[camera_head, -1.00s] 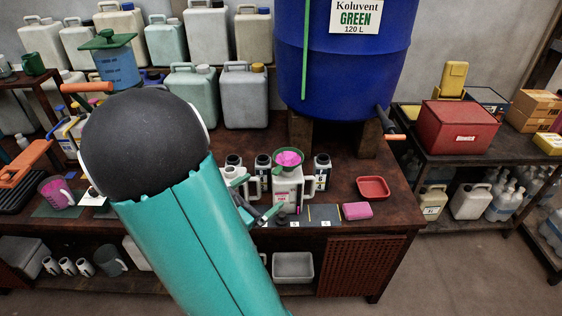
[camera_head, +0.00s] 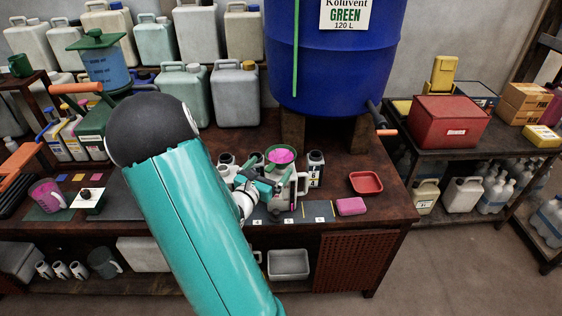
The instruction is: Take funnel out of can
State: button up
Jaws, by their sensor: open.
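The funnel (camera_head: 281,155) is a green cone with a pink inside, seated upright in the mouth of a pale can (camera_head: 283,197) on the brown bench. My gripper (camera_head: 268,186) is at the left of the funnel, close to the can's upper part. It is open, with its teal fingers pointing toward the funnel's lower part. Whether a finger touches the funnel or the can I cannot tell. My teal arm covers the bench to the left, and the gripper hides part of the can.
Small pale bottles stand behind the gripper, and another bottle (camera_head: 315,168) is right of the can. A red tray (camera_head: 366,183) and a pink block (camera_head: 351,206) lie to the right. A large blue vat (camera_head: 335,70) stands behind. The bench's right front is clear.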

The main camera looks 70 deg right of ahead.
aim_at(273, 164)
jog(key=d, duration=0.4)
jog(key=shift+s+d+f, duration=0.1)
jog(key=shift+s, duration=0.05)
jog(key=c, duration=0.7)
